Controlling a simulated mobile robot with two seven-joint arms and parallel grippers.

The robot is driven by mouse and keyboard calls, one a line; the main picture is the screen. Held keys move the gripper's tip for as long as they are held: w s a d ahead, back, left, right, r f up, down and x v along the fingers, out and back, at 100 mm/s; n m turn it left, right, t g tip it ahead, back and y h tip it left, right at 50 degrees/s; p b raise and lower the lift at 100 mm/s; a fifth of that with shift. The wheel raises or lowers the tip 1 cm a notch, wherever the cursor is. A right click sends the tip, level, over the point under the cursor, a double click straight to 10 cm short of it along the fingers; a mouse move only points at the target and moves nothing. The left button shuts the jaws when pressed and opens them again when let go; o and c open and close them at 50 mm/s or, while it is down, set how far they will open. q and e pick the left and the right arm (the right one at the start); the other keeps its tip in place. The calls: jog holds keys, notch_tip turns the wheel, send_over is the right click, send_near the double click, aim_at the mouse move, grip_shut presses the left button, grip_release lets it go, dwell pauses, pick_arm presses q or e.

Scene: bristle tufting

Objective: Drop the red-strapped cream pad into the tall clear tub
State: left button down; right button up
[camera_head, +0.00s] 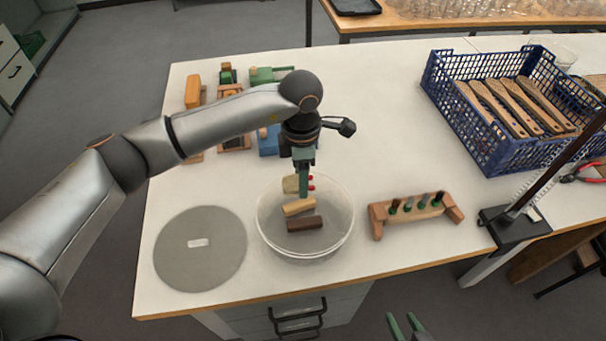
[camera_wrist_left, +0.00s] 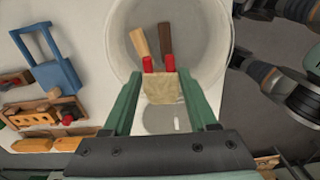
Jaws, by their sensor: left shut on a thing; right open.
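The cream pad (camera_wrist_left: 163,88) with two red straps is between the fingers of my left gripper (camera_wrist_left: 160,98), which is shut on it. In the head view my left gripper (camera_head: 304,180) holds the pad (camera_head: 291,184) at the far side of the tall clear tub (camera_head: 341,234), over its opening. A light wooden block (camera_head: 299,207) and a dark brown block (camera_head: 305,223) lie inside the tub. They also show in the left wrist view, beyond the pad. My right gripper (camera_head: 406,326) is open and empty at the bottom edge, off the table.
A grey round disc (camera_head: 200,255) lies left of the tub. A wooden rack (camera_head: 415,210) with several pegs stands to its right. A blue crate (camera_head: 480,140) holds several brushes. Wooden tools and a blue item (camera_head: 268,141) sit behind my left arm.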

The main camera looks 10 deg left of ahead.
pick_arm(q)
jog(key=shift+d+f+n, duration=0.15)
jog(key=shift+f+n, duration=0.05)
jog(key=shift+n, duration=0.1)
notch_tip(320, 180, down, 6)
jog(key=b, duration=0.2)
jog(key=shift+w+r+b, duration=0.1)
jog(key=shift+b, duration=0.3)
jog(key=shift+c, duration=0.5)
grip_release()
jog(key=shift+r, duration=0.15)
notch_tip(320, 180, up, 12)
jog(key=shift+r+b, duration=0.15)
jog(key=shift+b, duration=0.7)
